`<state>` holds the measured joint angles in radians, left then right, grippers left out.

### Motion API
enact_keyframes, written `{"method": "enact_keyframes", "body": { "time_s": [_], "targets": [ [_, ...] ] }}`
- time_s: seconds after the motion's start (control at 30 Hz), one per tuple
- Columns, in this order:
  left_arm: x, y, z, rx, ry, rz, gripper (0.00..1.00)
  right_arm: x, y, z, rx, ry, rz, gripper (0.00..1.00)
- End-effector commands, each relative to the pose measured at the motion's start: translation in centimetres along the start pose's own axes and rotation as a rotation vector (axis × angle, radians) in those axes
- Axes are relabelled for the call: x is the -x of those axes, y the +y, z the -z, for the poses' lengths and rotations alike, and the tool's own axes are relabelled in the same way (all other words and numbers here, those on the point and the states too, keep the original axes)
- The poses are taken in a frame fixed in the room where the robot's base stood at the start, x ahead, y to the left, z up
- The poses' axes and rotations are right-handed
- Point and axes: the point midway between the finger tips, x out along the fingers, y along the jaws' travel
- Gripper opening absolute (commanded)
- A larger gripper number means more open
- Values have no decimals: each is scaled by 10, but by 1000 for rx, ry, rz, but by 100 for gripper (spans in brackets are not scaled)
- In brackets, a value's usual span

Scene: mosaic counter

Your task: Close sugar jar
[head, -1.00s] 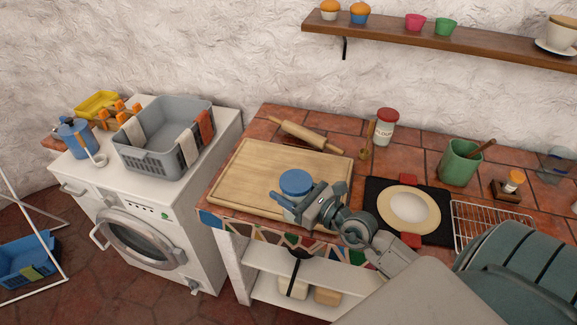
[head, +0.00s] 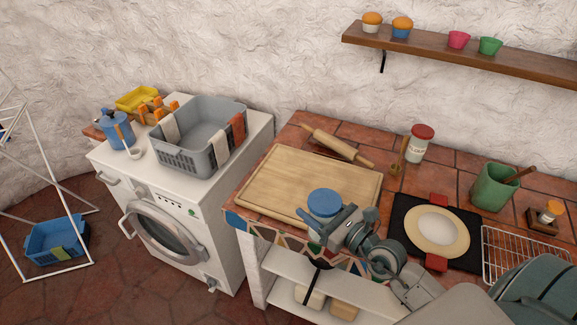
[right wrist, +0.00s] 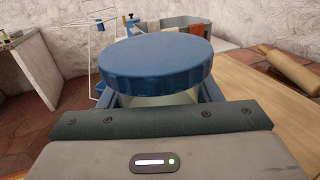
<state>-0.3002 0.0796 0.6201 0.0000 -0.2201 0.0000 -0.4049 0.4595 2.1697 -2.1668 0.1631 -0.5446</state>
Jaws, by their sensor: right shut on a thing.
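A jar with a round blue lid (head: 324,202) is at the front edge of the counter, by the wooden board. In the right wrist view the lid (right wrist: 155,58) sits level over a pale jar body (right wrist: 160,100). Whether the lid is fully seated cannot be told. My right gripper (head: 320,222) comes in from the lower right and is shut around the jar body, below the lid. The gripper hides most of the body, and no label shows. My left gripper is not in view.
A red-lidded jar (head: 418,145) stands at the back. A plate (head: 438,232) on a black mat and a wire rack (head: 520,255) lie to the right. A washing machine (head: 215,250) stands left.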

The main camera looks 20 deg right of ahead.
Motion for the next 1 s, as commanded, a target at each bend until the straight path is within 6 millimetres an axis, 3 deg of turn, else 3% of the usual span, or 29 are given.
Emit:
{"method": "enact_keyframes", "body": {
  "time_s": [0.27, 0.7, 1.0],
  "targets": [
    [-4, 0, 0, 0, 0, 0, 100, 0, 4, 4, -2, -7, 10, 11],
    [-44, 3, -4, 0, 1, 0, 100, -7, 52, 40, -1, -32, 182, 11],
    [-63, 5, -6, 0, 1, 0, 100, -10, 70, 52, -2, -14, 307, 11]
  ]
}}
